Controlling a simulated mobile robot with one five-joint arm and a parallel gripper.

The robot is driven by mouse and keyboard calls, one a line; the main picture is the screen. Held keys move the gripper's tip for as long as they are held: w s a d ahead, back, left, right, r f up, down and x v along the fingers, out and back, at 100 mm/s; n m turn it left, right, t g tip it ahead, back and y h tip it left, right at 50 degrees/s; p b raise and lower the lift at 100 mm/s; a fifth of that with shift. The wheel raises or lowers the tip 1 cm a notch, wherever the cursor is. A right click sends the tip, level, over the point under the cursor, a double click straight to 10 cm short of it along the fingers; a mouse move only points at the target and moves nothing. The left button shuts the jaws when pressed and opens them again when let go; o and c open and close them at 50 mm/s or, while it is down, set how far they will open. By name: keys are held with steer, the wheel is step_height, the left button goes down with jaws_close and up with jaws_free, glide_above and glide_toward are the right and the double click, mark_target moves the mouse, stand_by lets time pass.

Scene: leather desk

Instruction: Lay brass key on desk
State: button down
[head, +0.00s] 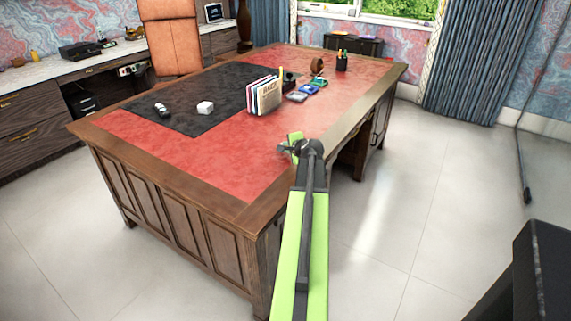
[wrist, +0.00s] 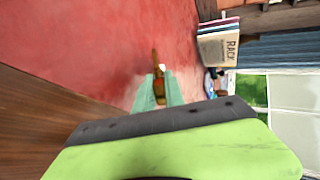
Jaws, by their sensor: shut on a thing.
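The desk (head: 190,152) is a large wooden one with a red leather top and a black mat. My gripper (head: 284,147) reaches over the near right part of the red top in the head view. In the wrist view my gripper (wrist: 159,90) is shut on the brass key (wrist: 155,63), a small golden-brown piece that sticks out past the pale green fingertips. The red leather lies beyond the key; I cannot tell whether the key touches it. In the head view the key is too small to make out.
A pen cup (head: 342,61) and small items are farther back. The red top's near left part is clear.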

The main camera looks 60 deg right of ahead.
steer(key=shift+f, duration=0.2)
steer(key=c, duration=1.6)
jaws_free()
